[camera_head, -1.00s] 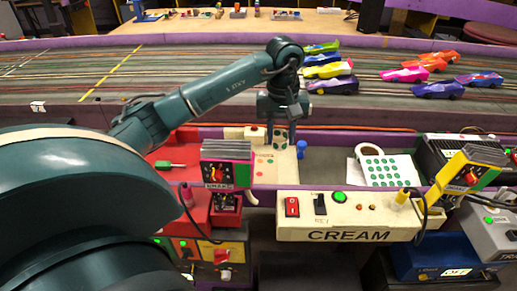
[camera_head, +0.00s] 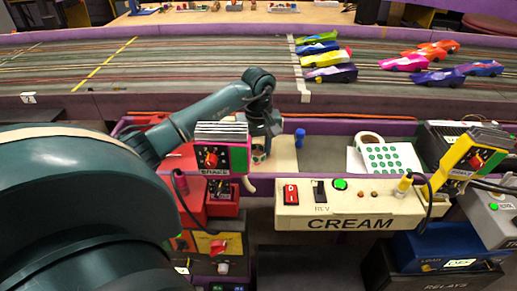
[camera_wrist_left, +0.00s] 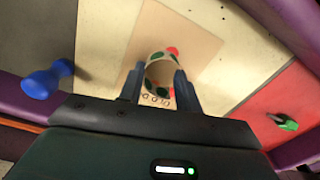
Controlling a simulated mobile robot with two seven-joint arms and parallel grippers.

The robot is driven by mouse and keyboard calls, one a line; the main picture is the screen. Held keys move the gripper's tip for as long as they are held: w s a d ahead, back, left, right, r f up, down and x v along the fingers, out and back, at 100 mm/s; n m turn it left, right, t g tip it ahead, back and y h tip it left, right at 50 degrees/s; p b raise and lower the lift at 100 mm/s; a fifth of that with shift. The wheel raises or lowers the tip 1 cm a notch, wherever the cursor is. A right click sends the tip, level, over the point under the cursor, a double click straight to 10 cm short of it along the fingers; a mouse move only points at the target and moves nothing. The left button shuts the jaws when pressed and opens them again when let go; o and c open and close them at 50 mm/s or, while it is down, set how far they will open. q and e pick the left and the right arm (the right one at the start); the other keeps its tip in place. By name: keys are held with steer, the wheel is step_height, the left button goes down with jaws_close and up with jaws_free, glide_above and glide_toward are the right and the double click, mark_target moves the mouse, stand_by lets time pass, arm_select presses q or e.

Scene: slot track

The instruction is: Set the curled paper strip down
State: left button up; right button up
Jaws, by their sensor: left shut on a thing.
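The curled paper strip (camera_wrist_left: 160,75) is a short pale roll with green and red dots. In the wrist view it sits between the fingertips of my left gripper (camera_wrist_left: 158,85), which is shut on it. In the head view my left gripper (camera_head: 264,143) is low over the cream panel, partly behind the lane-control box. Only a bit of the strip (camera_head: 258,156) shows there. A tan patch (camera_wrist_left: 190,40) lies on the panel beneath the strip. I cannot tell whether the strip touches it. My right gripper is not in view.
A blue peg (camera_wrist_left: 46,80) stands beside the gripper, also in the head view (camera_head: 300,137). A green-handled tool (camera_wrist_left: 284,122) lies on red. A sheet of green dots (camera_head: 385,160) and a round white-rimmed thing (camera_head: 369,139) are right. Toy cars (camera_head: 330,74) stand on the track.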

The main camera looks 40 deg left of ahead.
mark_target(259, 149)
arm_select(q)
steer(key=shift+f, duration=0.2)
steer(key=o, duration=1)
steer(key=shift+c, duration=0.2)
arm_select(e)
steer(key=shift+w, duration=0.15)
arm_select(q)
steer(key=shift+r, duration=0.1)
steer(key=shift+r, duration=0.15)
step_height(259, 149, up, 12)
steer(key=p, duration=0.2)
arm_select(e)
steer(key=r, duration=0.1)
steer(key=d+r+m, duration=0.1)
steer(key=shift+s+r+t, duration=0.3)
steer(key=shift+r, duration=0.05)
